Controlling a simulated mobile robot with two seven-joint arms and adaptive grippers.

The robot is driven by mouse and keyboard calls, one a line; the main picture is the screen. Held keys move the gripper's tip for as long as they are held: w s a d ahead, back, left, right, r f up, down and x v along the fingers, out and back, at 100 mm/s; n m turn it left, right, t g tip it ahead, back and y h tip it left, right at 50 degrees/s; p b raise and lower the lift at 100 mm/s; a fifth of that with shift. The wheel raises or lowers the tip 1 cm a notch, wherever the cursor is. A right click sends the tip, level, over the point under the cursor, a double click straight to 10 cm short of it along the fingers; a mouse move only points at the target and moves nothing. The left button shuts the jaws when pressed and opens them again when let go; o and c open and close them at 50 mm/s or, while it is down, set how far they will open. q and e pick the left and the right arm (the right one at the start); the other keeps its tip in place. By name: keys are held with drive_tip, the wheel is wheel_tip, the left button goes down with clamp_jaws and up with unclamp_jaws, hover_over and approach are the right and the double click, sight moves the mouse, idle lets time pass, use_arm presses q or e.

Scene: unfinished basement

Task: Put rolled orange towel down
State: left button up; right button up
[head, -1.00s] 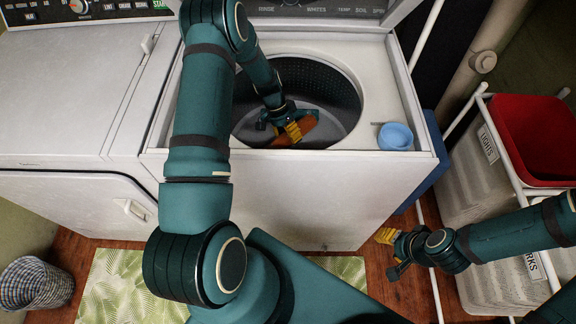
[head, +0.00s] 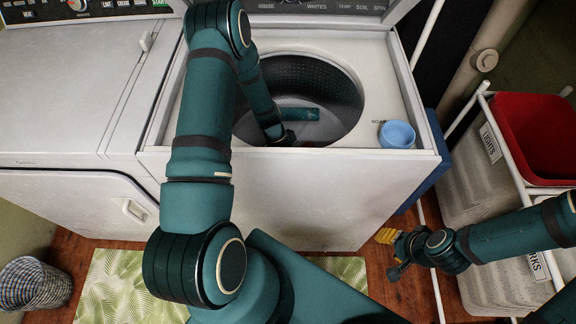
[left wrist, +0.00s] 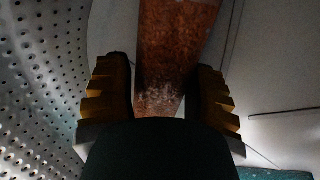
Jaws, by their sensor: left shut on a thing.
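The rolled orange towel (left wrist: 178,50) is between the yellow-padded fingers of my left gripper (left wrist: 163,98) in the left wrist view. That gripper is shut on it, down inside the open washer drum (head: 335,85). The towel's far end runs out of the top of that view. In the head view the drum's front rim hides most of the towel and the left fingers. My right gripper (head: 389,253) is empty and open, low in front of the washer and left of the laundry rack.
A teal elongated thing (head: 298,114) lies in the drum behind my left wrist. A blue cup (head: 397,134) sits on the washer's right front corner. A red bin (head: 540,140) is in the rack at right. A woven basket (head: 36,284) stands at far left.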

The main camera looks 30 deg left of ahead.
use_arm(q)
drive_tip(key=shift+f, duration=0.55)
drive_tip(key=shift+f+b, duration=0.45)
drive_tip(key=shift+b, duration=0.05)
drive_tip(key=shift+f, duration=0.1)
drive_tip(key=o, duration=1.1)
